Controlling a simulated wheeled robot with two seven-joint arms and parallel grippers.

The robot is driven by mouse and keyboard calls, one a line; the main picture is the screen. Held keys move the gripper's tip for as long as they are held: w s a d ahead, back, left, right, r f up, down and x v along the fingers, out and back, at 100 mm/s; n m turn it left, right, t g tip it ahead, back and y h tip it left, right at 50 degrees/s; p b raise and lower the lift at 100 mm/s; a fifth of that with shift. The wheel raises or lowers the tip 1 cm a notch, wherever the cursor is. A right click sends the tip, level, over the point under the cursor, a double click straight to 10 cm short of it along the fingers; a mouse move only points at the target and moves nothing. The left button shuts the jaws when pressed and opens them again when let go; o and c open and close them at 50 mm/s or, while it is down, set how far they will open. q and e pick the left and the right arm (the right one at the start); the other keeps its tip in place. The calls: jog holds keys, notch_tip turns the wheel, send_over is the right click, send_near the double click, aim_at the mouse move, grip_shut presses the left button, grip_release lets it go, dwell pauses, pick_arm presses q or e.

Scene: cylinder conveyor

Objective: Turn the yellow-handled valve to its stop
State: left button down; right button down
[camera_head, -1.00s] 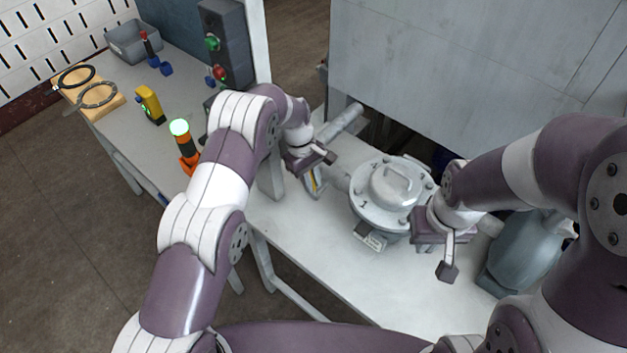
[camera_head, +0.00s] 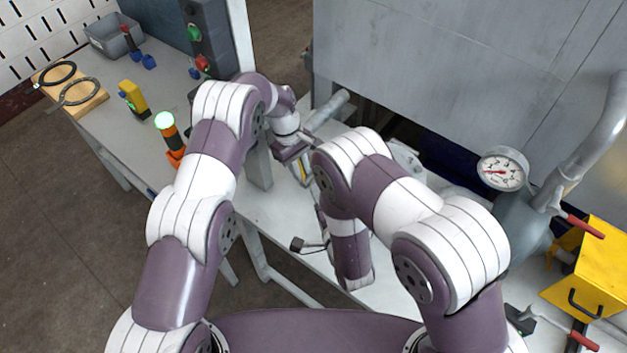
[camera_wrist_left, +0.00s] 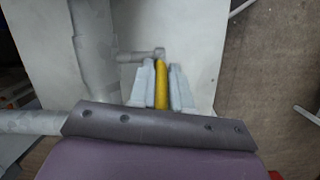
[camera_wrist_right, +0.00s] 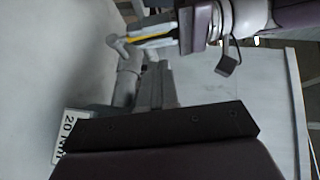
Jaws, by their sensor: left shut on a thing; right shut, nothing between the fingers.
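The valve's yellow handle (camera_head: 302,168) shows in the head view beside the grey pipework, mostly covered by my left gripper (camera_head: 300,165). In the left wrist view the yellow handle (camera_wrist_left: 161,85) lies between both fingers of my left gripper (camera_wrist_left: 162,88), which is shut on it. In the right wrist view the yellow handle (camera_wrist_right: 152,38) shows at the top, held by the left gripper. My right gripper (camera_wrist_right: 154,85) is shut and empty, with its fingers pointing towards the valve pipe (camera_wrist_right: 126,85). In the head view its fingertips are hidden by my right arm.
A labelled plate (camera_wrist_right: 70,132) sits near the pipe. A pressure gauge (camera_head: 502,168) and a yellow box (camera_head: 592,270) stand at the right. A lit beacon (camera_head: 168,132), a grey bin (camera_head: 113,35) and a control box (camera_head: 210,38) are at the left. My right forearm covers most of the flanged body.

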pick_arm(q)
jog(key=shift+w+r, duration=0.15)
pick_arm(e)
jog(key=x, duration=0.9)
